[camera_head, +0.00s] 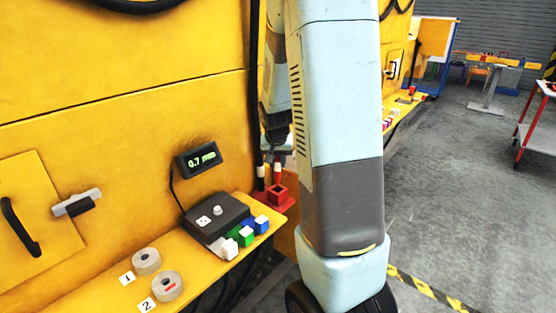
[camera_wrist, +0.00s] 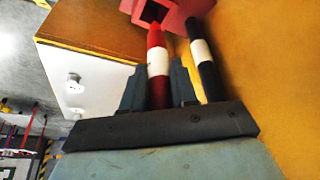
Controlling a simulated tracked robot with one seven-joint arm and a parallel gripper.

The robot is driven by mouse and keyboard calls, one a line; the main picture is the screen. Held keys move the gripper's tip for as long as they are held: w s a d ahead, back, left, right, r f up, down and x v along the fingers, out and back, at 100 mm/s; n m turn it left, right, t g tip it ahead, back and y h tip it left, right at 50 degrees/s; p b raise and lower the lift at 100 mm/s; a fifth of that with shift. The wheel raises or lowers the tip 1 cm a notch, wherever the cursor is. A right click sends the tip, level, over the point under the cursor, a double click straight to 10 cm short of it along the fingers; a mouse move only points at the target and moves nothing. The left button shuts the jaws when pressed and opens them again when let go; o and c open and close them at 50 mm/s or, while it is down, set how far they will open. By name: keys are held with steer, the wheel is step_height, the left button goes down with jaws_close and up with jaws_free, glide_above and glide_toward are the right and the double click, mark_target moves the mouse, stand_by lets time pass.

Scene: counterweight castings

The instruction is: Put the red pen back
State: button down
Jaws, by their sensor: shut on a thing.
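The red pen (camera_wrist: 157,62), with a white band, is between the two fingers of my gripper (camera_wrist: 158,88) in the wrist view. It also shows in the head view (camera_head: 277,171), upright with its lower end just above or at the red holder (camera_head: 284,196). The holder has a square, dark opening and shows at the top of the wrist view (camera_wrist: 185,14). I cannot tell whether the pen tip is in the opening. My gripper (camera_head: 274,147) is partly hidden behind my arm in the head view.
A black pen (camera_wrist: 205,62) with a white band stands upright close beside the red one. A dark box (camera_head: 216,214), white, green and blue cubes (camera_head: 246,237) and two grey rolls (camera_head: 147,262) sit on the yellow shelf.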

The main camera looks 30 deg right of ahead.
steer(key=shift+s+a+f, duration=0.1)
steer(key=shift+f, duration=3.15)
stand_by(0.6)
steer(key=c, duration=0.8)
jaws_free()
steer(key=shift+r, duration=0.1)
steer(key=v, duration=1.3)
step_height(320, 180, up, 7)
glide_above(277, 172)
steer(key=s+a, duration=0.2)
steer(key=s, duration=0.2)
steer(key=shift+w+a+r, duration=0.1)
steer(key=shift+w+r, duration=0.1)
